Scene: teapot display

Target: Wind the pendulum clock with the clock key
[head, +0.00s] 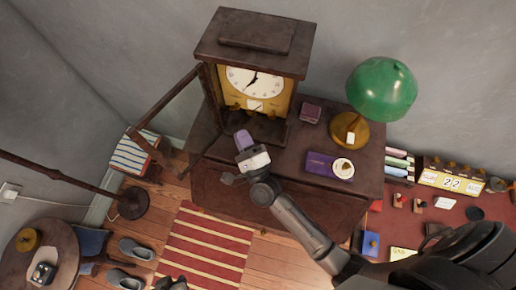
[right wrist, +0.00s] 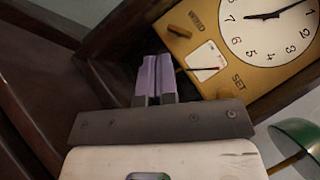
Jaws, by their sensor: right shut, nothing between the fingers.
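The pendulum clock (head: 254,82) stands on the dark cabinet, its glazed door (head: 168,112) swung open to the left. Its white dial (right wrist: 272,28) and gold plate show in the right wrist view, with the words WIND and SET. A brown peg (right wrist: 179,31) sits by WIND, and a dark one (right wrist: 225,91) by SET. My right gripper (head: 243,137) is in front of the open clock's lower part. Its purple fingers (right wrist: 156,75) are together and hold nothing, just left of the plate's lower edge. I cannot make out the clock key. My left gripper is not in view.
The cabinet (head: 290,170) also bears a green lamp (head: 381,88), a small dark red box (head: 310,112) and a purple book (head: 320,164) with a round white item (head: 343,168). A round side table (head: 62,250) stands lower left. Several small items lie on the right.

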